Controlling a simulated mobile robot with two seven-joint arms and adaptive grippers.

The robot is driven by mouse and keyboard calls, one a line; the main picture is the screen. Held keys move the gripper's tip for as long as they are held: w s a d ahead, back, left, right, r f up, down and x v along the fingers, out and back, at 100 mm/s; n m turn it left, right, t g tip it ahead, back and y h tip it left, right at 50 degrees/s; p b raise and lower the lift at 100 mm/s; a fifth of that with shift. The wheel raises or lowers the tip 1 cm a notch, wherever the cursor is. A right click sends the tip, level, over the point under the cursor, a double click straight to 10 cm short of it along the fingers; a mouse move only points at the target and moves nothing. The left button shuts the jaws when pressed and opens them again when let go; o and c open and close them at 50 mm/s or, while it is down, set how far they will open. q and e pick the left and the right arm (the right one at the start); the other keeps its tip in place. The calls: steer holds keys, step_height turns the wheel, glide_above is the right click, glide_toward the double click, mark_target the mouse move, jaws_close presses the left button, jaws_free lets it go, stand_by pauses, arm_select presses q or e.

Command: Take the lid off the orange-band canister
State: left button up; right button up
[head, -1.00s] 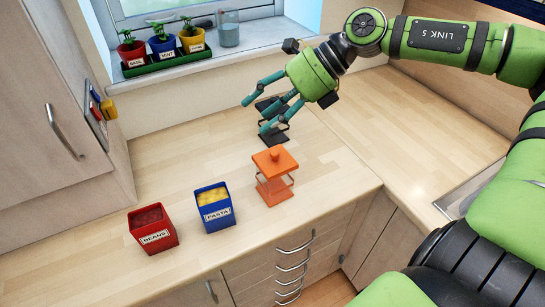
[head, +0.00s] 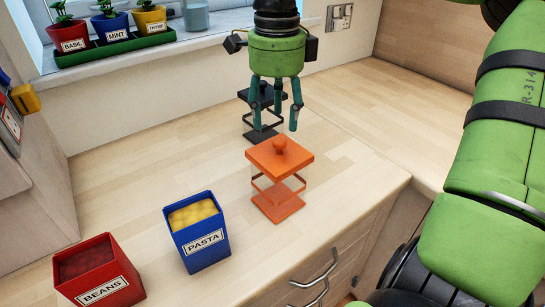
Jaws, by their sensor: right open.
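The orange-band canister (head: 277,203) stands upright on the wooden counter, with clear walls and an orange base and band. Its flat orange lid (head: 266,160) with a round knob (head: 279,145) is seated on top. My right gripper (head: 276,120) points down, open and empty. Its teal fingertips appear just above the knob in the picture and apart from it. The fingers partly hide a black-lidded canister (head: 262,136) behind. My left gripper is out of view.
A blue pasta box (head: 202,252) and a red beans box (head: 110,290) stand at the front left. Potted herbs sit in a green tray (head: 118,50) on the windowsill. The counter right of the canisters (head: 350,135) is clear.

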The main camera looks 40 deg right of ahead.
mark_target(279, 140)
steer(key=shift+s+f, duration=0.2)
steer(key=shift+f, duration=0.2)
steer(key=f, duration=0.2)
steer(key=f+p, duration=0.1)
steer(key=f, duration=0.2)
steer(key=shift+d+f, duration=0.25)
steer(key=shift+f, duration=0.1)
jaws_close()
